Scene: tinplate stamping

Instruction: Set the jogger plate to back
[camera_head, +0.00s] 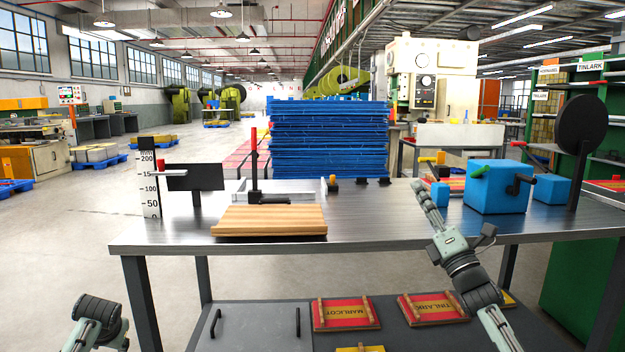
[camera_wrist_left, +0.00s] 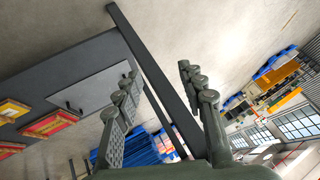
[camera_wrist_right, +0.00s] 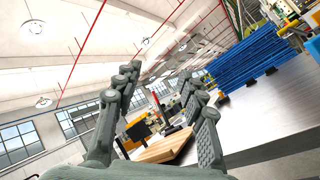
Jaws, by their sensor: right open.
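A dark upright post with a red top (camera_head: 254,160) rises from a black base behind a wooden board (camera_head: 268,220) on the steel table. A low pale metal plate stands beside it; I cannot tell for sure which part is the jogger plate. The board also shows in the right wrist view (camera_wrist_right: 166,148). My right gripper (camera_head: 421,187) is open and empty above the table, well right of the post and left of a blue box. My left gripper (camera_wrist_left: 160,77) is open and empty in the left wrist view; its arm is low at the left, off the table.
A white scale (camera_head: 149,190) and a dark panel (camera_head: 196,177) stand left of the post. A tall blue stack (camera_head: 328,140) stands behind the table. A blue box (camera_head: 496,187) with coloured handles is at the right. The table's middle (camera_head: 370,215) is clear.

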